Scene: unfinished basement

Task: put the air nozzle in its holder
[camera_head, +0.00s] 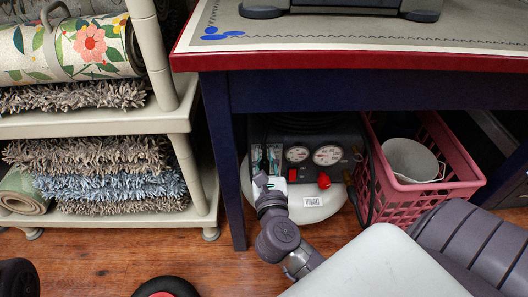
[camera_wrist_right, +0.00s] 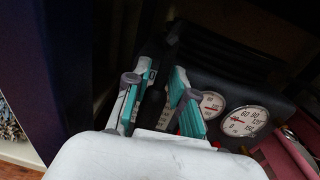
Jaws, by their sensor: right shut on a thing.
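The air compressor (camera_head: 312,193) stands on the floor under the table, with a white tank, a black panel and two round gauges; the gauges (camera_wrist_right: 237,119) also show in the right wrist view. My right gripper (camera_head: 265,157) reaches under the table to the left part of that panel. Its teal fingers (camera_wrist_right: 160,97) are shut on a dark, narrow piece between them, which appears to be the air nozzle (camera_wrist_right: 153,106). Most of the nozzle is hidden by the fingers and shadow. I cannot make out the holder or whether the nozzle touches it. My left gripper is not in view.
The red-edged table (camera_head: 350,62) lies over the compressor, with a dark leg (camera_head: 222,160) close left of my right gripper. A pink crate (camera_head: 425,195) holding a white bucket (camera_head: 410,160) stands to the right. A shelf with rugs (camera_head: 110,128) stands at the left.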

